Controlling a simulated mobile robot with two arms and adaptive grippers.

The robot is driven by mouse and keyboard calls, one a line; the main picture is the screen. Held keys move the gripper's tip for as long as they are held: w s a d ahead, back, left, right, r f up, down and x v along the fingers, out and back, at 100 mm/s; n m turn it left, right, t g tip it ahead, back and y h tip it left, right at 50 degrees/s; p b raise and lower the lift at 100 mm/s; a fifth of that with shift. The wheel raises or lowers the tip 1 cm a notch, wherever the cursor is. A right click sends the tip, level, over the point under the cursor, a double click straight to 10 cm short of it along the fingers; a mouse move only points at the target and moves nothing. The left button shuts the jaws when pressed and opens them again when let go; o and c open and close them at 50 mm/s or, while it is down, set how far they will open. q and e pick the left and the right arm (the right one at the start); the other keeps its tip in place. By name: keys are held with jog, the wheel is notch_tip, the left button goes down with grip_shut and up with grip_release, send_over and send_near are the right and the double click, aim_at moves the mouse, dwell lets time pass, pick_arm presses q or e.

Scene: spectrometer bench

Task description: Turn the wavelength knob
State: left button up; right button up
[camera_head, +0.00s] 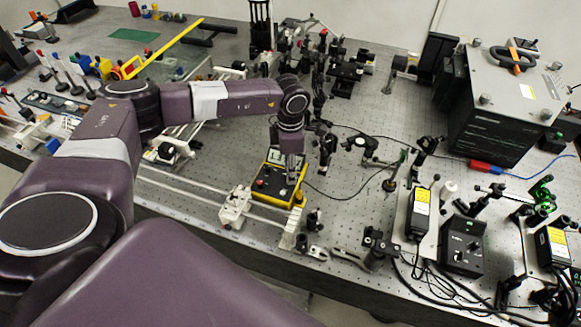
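My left arm reaches in from the left and bends down over the bench. Its gripper (291,172) points down at the right part of a small yellow box with a dark top (268,186). The box carries a red button and small light controls, too small to tell apart. I cannot tell which control is the wavelength knob; part of the box top is hidden behind the gripper. I cannot tell whether the fingertips touch the box or whether they are open or shut. My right gripper is not in view.
Optical mounts and posts (330,70) crowd the bench behind the gripper. A white rail carriage (235,207) stands just left of the yellow box. A large grey and black instrument (505,105) stands at the back right. Black controllers with cables (462,247) are at the front right.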

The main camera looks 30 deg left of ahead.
pick_arm(q)
jog(key=c, duration=0.8)
grip_shut()
jog(key=shift+f+m+b, duration=0.2)
jog(key=shift+m+b, duration=0.5)
jog(key=shift+b, duration=0.35)
jog(key=m+b, duration=1.1)
jog(key=m, duration=0.1)
jog(key=shift+b, duration=0.4)
jog(key=shift+r+m+b, duration=0.2)
jog(key=shift+m+b, duration=1.15)
jog(key=shift+m, duration=1.05)
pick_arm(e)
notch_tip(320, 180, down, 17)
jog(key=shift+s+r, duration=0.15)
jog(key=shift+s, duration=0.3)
